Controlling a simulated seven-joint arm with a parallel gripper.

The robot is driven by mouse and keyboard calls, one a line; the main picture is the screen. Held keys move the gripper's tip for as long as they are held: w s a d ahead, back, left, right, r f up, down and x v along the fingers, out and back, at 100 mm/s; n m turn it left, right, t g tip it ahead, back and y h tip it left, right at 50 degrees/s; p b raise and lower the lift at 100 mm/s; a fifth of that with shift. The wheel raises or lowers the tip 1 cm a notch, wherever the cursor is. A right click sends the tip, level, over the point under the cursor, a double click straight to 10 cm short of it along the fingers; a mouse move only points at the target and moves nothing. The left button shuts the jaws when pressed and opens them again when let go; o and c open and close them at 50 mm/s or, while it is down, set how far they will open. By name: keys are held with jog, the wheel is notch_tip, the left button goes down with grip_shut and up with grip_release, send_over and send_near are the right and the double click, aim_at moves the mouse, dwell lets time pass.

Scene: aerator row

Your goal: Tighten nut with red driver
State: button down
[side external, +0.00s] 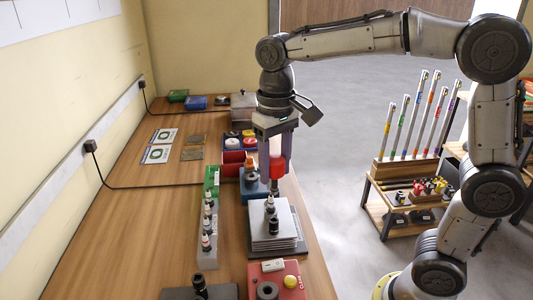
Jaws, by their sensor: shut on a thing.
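My gripper (277,152) points down over the middle of the bench, shut on the red driver. A dark and silver fitting (270,207) stands on a stack of grey plates (285,235) in front of the driver. Several similar fittings (207,225) stand in a row on a pale strip to the left. I cannot make out which part is the nut.
A red box with a yellow button (290,281) and a dark fitting on a plate (199,285) are at the near end. The left bench side is mostly clear, with a black cable.

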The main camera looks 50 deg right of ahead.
aim_at(275, 187)
jog(key=shift+f, duration=3.25)
jog(key=shift+f, duration=0.7)
jog(key=shift+f, duration=0.35)
jog(key=shift+f, duration=0.1)
jog(key=m, duration=0.6)
jog(key=shift+m, duration=0.9)
